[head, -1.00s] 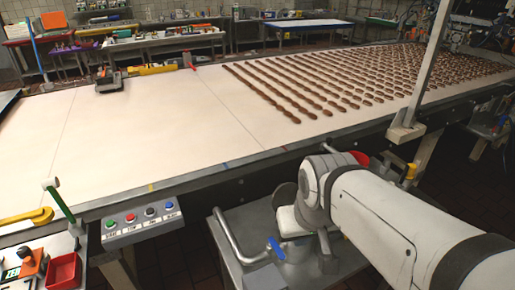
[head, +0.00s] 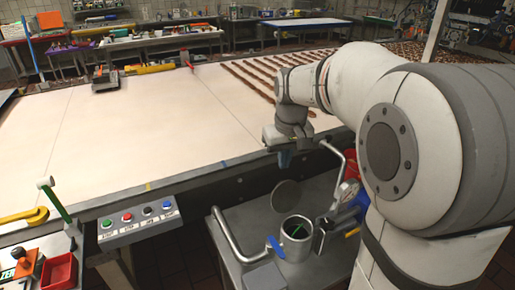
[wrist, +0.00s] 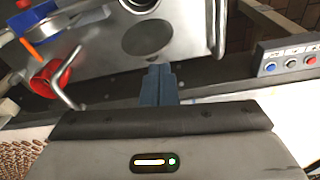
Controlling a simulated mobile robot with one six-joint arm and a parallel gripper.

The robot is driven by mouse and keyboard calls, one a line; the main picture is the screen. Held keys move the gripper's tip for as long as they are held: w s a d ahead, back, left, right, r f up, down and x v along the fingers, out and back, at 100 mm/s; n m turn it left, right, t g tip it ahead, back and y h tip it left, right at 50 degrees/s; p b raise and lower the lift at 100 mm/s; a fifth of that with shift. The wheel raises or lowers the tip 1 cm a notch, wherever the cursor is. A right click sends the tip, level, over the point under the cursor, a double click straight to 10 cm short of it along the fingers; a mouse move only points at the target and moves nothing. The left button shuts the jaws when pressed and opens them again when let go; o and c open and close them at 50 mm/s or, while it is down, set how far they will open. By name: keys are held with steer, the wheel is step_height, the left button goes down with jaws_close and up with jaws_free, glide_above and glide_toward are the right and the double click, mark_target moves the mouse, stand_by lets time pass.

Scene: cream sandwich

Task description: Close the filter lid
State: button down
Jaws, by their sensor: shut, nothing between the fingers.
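The filter housing is a metal cylinder (head: 297,238) with an open top on the steel cart; something green shows inside it. Its lid, a round grey disc (head: 286,195), stands tilted up behind the opening. In the wrist view the lid (wrist: 147,38) is a dark disc ahead of the fingers. My gripper (head: 284,160) points down above and behind the lid, near the conveyor's front edge, apart from the lid. Its blue-grey fingers (wrist: 158,85) are together and empty.
The steel cart (head: 250,215) has bent pipe handles on both sides. A blue valve handle (head: 275,248) sits by the cylinder. A button panel (head: 138,221) is on the conveyor's front edge. The near belt (head: 150,140) is bare; rows of brown biscuits lie farther back.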

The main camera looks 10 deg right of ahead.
mark_target(284, 194)
steer(key=w+f+n, duration=0.1)
steer(key=w+f, duration=0.3)
steer(key=w, duration=0.7)
step_height(284, 194, down, 10)
steer(key=s+d+p, duration=0.1)
steer(key=s+p, duration=0.1)
steer(key=shift+s+d+r+g, duration=0.2)
steer(key=shift+d+r+g, duration=0.05)
steer(key=shift+g, duration=0.15)
